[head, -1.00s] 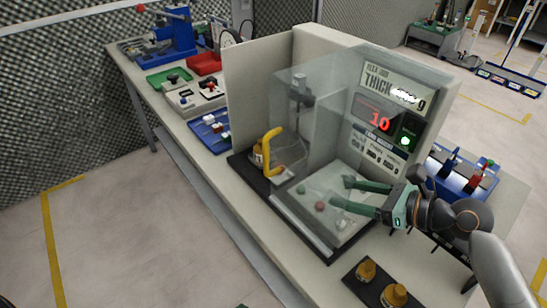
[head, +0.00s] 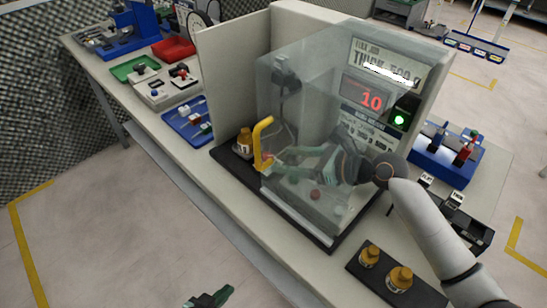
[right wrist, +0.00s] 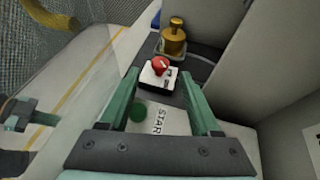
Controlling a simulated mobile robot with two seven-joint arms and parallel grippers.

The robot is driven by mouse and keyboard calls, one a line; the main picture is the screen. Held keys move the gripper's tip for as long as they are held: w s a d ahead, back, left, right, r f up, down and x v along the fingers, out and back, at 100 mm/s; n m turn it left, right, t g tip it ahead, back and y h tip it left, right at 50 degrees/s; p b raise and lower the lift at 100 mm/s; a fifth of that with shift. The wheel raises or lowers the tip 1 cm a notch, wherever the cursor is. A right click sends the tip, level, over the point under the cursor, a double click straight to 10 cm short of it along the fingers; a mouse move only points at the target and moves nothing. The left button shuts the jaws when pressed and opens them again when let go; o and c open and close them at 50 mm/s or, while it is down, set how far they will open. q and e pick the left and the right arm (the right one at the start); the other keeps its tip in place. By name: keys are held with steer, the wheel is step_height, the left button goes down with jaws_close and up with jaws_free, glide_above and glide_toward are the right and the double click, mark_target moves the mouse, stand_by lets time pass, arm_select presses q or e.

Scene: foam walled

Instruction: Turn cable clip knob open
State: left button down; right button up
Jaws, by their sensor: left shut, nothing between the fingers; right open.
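A small red knob (right wrist: 160,66) with a pale mark sits on a white block (right wrist: 152,79) with dark slots in the right wrist view. My right gripper (right wrist: 159,77) is open, one finger on either side of the line to the knob; I cannot tell whether either touches it. In the head view my right gripper (head: 270,159) shows through the clear enclosure (head: 300,100), its fingertips by the yellow handle (head: 262,143), and the knob is hard to make out. My left gripper (head: 210,298) is shut and empty at the bottom edge, away from the bench.
An amber bottle (right wrist: 173,38) stands just beyond the knob block. A green button (right wrist: 138,112) and START lettering lie below my right fingers. The enclosure's walls and display panel (head: 380,95) surround the right arm. Two amber-capped jars (head: 400,277) stand at the front right.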

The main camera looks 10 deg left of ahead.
steer(key=shift+x, duration=2.4)
jaws_close()
